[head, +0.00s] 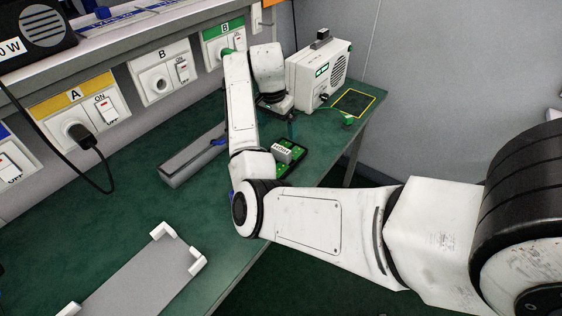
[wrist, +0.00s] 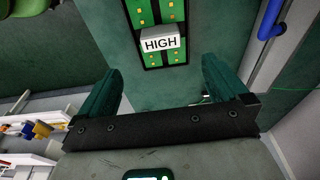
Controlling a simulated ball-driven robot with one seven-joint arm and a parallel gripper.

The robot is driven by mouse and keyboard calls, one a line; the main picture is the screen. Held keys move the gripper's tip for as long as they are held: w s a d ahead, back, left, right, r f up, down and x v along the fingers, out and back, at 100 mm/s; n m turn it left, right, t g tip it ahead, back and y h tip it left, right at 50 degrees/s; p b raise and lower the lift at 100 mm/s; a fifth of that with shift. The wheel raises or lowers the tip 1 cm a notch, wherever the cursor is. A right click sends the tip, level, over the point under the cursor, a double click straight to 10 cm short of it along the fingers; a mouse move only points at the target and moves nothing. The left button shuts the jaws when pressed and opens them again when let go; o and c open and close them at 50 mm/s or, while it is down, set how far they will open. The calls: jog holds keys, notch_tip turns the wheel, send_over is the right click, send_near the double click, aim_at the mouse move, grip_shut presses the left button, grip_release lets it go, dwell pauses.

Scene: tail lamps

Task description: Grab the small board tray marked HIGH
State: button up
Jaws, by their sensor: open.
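The small board tray, a dark tray with green boards and a white block marked HIGH (head: 282,151), lies on the green bench top (head: 150,205), partly hidden by my arm in the head view. In the wrist view the HIGH tray (wrist: 159,42) is at the top centre, cut off by the upper edge. My gripper (wrist: 157,78) is open, with its two green fingers spread and nothing between them. The tray shows beyond the fingertips, apart from them. In the head view my gripper (head: 281,122) hangs over the bench just behind the tray, partly hidden by my arm.
A white instrument box (head: 318,75) with a round grille stands behind the tray. A yellow-outlined pad (head: 354,103) lies right of it. A grey channel (head: 193,158) lies to the left. A grey plate with white corners (head: 145,275) is at front left. Socket panels line the wall.

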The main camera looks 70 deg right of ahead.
aim_at(281, 149)
jog(key=f, duration=0.3)
jog(key=d+f, duration=0.1)
jog(key=f, duration=0.6)
jog(key=shift+s+d+f, duration=0.15)
jog(key=shift+d+f, duration=0.15)
jog(key=shift+d, duration=0.1)
jog(key=shift+c, duration=0.3)
jog(key=c, duration=1.5)
